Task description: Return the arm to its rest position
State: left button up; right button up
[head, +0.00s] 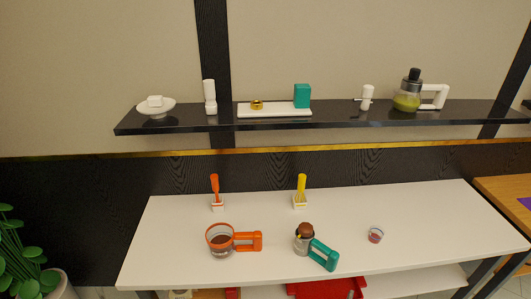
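Neither of my grippers nor any part of my arms shows in the head view. The white buffet table (160,225) stands in front of me. On it are a glass pot with an orange rim and handle (247,242) and dark contents, and a glass jar with a brown top (305,229) and a teal handle (323,254). A small cup with reddish contents (375,235) stands to the right. Behind them, an orange-handled utensil (215,184) and a yellow-handled utensil (301,185) stand upright in small white holders.
A black wall shelf (220,121) holds a plate (157,112), white cylinders, a white tray (275,113) with a teal box (302,96), and a green-filled pitcher (407,102). A plant (20,255) stands left, a wooden table (505,197) right. The white table's right half is mostly clear.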

jog(key=s+a+f+m+g+y+p, duration=0.2)
jog(key=s+f+m+g, duration=0.3)
jog(key=f, duration=0.6)
jog(key=s+a+f+m+g+y+p, duration=0.2)
jog(key=f+m, duration=0.6)
jog(key=f, duration=0.4)
pick_arm(q)
jog(key=s+f+p, duration=0.3)
jog(key=f, duration=1.6)
jog(key=shift+f+g, duration=0.15)
jog(key=shift+g, duration=0.25)
pick_arm(e)
jog(key=s+a+f+m+g+y, duration=0.1)
jog(key=s+f+m+g, duration=0.2)
jog(key=s+f+m, duration=0.4)
jog(key=s+a+f+m+g+y, duration=0.2)
jog(key=s+f+m+g, duration=0.2)
jog(key=s, duration=1)
notch_tip(320, 180, down, 4)
jog(key=m, duration=0.3)
jog(key=shift+s+a+y, duration=0.3)
jog(key=shift+s, duration=0.1)
pick_arm(q)
jog(key=shift+a, duration=0.15)
pick_arm(e)
jog(key=shift+a+r, duration=0.1)
